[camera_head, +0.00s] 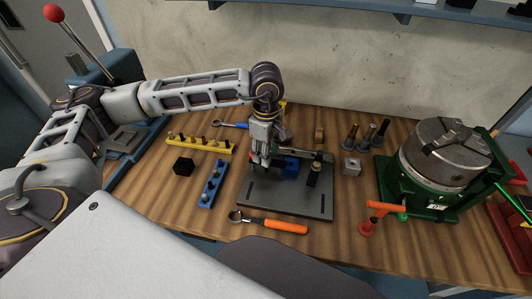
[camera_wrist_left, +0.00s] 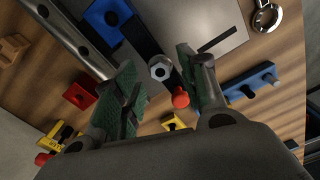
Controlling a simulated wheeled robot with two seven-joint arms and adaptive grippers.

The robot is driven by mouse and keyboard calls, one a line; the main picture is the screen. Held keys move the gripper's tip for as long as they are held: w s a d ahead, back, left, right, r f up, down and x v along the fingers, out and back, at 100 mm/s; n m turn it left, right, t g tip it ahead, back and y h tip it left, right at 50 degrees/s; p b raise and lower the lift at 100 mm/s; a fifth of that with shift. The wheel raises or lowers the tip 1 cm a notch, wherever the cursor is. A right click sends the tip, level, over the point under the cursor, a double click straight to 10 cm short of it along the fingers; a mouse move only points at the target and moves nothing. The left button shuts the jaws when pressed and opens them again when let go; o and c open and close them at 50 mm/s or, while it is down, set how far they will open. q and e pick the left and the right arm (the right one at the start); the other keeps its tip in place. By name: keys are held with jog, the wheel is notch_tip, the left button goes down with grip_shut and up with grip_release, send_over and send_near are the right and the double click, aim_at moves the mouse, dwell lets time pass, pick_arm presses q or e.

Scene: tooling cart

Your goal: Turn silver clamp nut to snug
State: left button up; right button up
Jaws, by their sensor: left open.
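The silver clamp nut (camera_wrist_left: 160,68) is a hexagon with a central hole, seen in the left wrist view on a dark strap. My left gripper (camera_wrist_left: 155,62) is open, with one green-padded finger on each side of the nut and visible gaps between. I cannot tell how high the fingers are above it. In the head view my left gripper (camera_head: 262,155) points down over the left part of the grey fixture plate (camera_head: 285,205) and hides the nut. A blue clamp block (camera_head: 290,167) is beside it on the plate. My right gripper is in neither view.
A red knob (camera_wrist_left: 180,99) lies close to the nut in the wrist view. An orange-handled wrench (camera_head: 275,223) lies at the plate's front edge.

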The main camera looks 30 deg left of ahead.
pick_arm(q)
notch_tip(320, 180, up, 11)
dwell(0.6)
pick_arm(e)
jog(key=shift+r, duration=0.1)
pick_arm(q)
jog(key=shift+d+r+n+p, duration=0.1)
jog(key=shift+r+n+p, duration=0.2)
jog(key=shift+n+p, duration=0.9)
jog(key=shift+a+r+n+p, duration=0.1)
jog(key=shift+r+n+p, duration=0.2)
jog(key=shift+n+p, duration=0.9)
jog(key=shift+d+r+n+p, duration=0.1)
jog(key=shift+r+n+p, duration=0.35)
jog(key=shift+p, duration=1.35)
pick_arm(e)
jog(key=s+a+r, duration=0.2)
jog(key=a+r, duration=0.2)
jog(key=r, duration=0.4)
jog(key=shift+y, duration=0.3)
pick_arm(q)
jog(key=shift+f, duration=0.15)
